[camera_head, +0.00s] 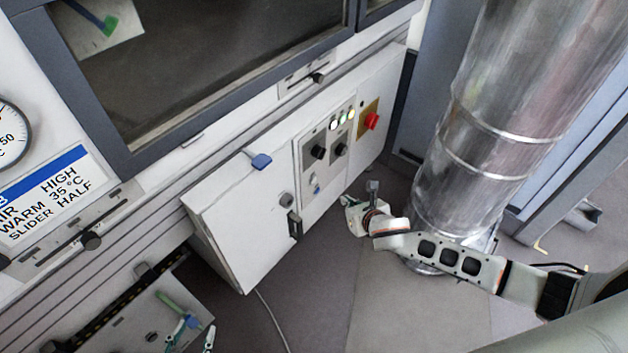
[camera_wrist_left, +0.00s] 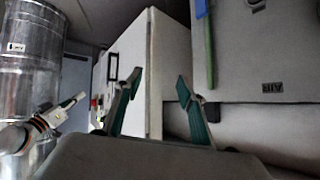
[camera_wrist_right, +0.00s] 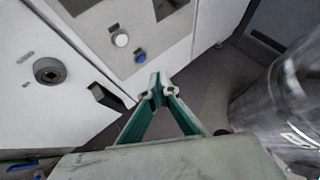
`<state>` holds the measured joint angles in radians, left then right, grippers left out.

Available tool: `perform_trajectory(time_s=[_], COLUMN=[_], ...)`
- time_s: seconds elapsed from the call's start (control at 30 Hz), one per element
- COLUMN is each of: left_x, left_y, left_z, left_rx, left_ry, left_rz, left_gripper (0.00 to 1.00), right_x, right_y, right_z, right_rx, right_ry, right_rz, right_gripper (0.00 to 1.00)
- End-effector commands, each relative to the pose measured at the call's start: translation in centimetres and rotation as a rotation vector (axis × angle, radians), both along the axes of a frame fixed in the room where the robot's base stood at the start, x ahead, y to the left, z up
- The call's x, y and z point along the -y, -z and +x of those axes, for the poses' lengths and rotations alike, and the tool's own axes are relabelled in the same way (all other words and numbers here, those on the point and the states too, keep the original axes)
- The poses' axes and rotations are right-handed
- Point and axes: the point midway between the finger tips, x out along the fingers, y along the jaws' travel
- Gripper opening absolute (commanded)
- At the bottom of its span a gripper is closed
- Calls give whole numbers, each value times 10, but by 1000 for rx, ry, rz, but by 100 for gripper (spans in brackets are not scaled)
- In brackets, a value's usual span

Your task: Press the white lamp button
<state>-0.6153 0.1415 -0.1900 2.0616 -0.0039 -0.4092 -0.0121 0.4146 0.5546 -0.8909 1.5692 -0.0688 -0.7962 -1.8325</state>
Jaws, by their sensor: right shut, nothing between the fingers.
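The white lamp button (camera_wrist_right: 121,40) is a round pale cap on the control panel, beside a blue button (camera_wrist_right: 140,57) in the right wrist view. In the head view the white button is small and hard to make out, near the blue button (camera_head: 316,189). My right gripper (camera_head: 345,201) is in front of the panel's lower right, apart from it. In the right wrist view my right gripper (camera_wrist_right: 157,84) is shut and empty, its tips below and right of both buttons. My left gripper (camera_wrist_left: 160,80) is open and empty, low at the bottom left of the head view (camera_head: 194,335).
The panel also has black knobs (camera_head: 317,152), lit lamps (camera_head: 342,119) and a red knob (camera_head: 371,121). A black handle (camera_head: 294,225) sticks out from the cabinet door (camera_head: 235,205). A metal duct (camera_head: 490,130) stands right of my right gripper.

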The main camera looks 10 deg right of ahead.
Motion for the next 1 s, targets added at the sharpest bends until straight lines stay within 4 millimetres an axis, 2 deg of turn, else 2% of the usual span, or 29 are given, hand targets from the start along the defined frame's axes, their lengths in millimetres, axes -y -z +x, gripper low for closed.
perform_trajectory(time_s=[0.17, 0.4, 0.57, 0.7, 1.0], left_x=[0, 1, 5, 8, 6], left_y=[9, 22, 17, 2, 6], left_z=[-5, -10, -4, 9, 7], left_rx=[-14, -27, -10, 23, 18], left_ry=[1, 3, 9, 15, 23], left_rz=[0, 2, -6, -9, -2], left_gripper=[40, 40, 40, 40, 40], right_x=[-6, -25, -38, -46, -54], right_y=[2, 7, 7, 1, 0], right_z=[6, 28, 45, 58, 69], right_rx=[-1, -6, -8, -1, 0], right_ry=[1, 1, 0, 1, 1], right_rz=[3, 4, 4, 1, 1], right_gripper=[0, 0, 0, 0, 0])
